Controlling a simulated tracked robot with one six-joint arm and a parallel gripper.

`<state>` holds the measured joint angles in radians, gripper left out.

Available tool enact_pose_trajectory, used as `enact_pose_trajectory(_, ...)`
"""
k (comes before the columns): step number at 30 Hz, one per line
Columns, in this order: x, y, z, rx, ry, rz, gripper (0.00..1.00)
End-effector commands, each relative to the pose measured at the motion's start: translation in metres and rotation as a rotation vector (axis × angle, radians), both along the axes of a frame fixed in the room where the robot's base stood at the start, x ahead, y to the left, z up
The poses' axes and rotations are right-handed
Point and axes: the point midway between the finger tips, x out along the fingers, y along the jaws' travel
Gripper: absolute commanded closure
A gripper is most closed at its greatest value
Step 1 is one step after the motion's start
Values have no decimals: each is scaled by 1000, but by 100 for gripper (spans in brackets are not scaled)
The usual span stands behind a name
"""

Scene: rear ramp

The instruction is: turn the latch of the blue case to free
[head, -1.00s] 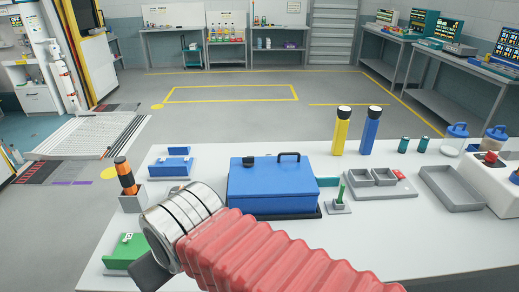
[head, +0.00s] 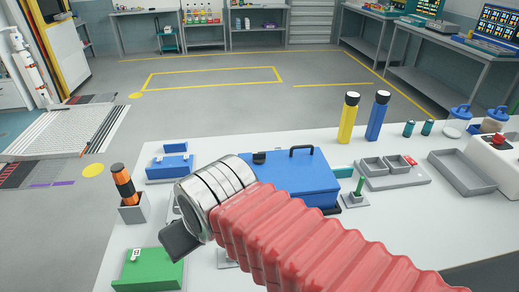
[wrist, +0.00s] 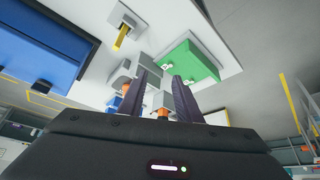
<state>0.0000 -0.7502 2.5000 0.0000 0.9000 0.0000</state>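The large blue case (head: 300,178) stands on the white table in the head view, lid down, with a black handle on top. A small dark knob (head: 259,158) sits at its top left; I cannot tell whether it is the latch. My arm hides the case's left front. In the wrist view a large blue body (wrist: 40,45), seemingly this case, is at upper left. My gripper (wrist: 160,75) has two dark fingers standing apart with nothing held, to the right of that body and clear of it.
A green case (head: 148,270) lies at the front left, and a small blue case (head: 170,168) behind it. An orange-and-black cylinder (head: 122,184) stands in a grey holder. A yellow piece (wrist: 123,35) shows in the wrist view. Yellow and blue torches (head: 348,118) stand at the back.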

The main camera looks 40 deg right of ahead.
Motion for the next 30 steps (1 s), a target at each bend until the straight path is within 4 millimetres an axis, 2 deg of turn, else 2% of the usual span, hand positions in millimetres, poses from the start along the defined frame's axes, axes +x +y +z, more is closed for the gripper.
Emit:
enact_pose_trajectory(3, 0, 0, 0, 0, 0, 0, 67)
enact_pose_trajectory(8, 4, -4, 4, 0, 1, -13, 56)
enact_pose_trajectory(11, 12, -13, 11, 0, 7, -42, 49)
enact_pose_trajectory(14, 26, -32, 22, 1, 16, -95, 48)
enact_pose_trajectory(17, 43, -54, 36, 2, 26, -157, 48)
enact_pose_trajectory(23, 77, -112, 61, 7, 48, -290, 48)
enact_pose_trajectory(30, 106, -195, 82, 17, 74, -449, 48)
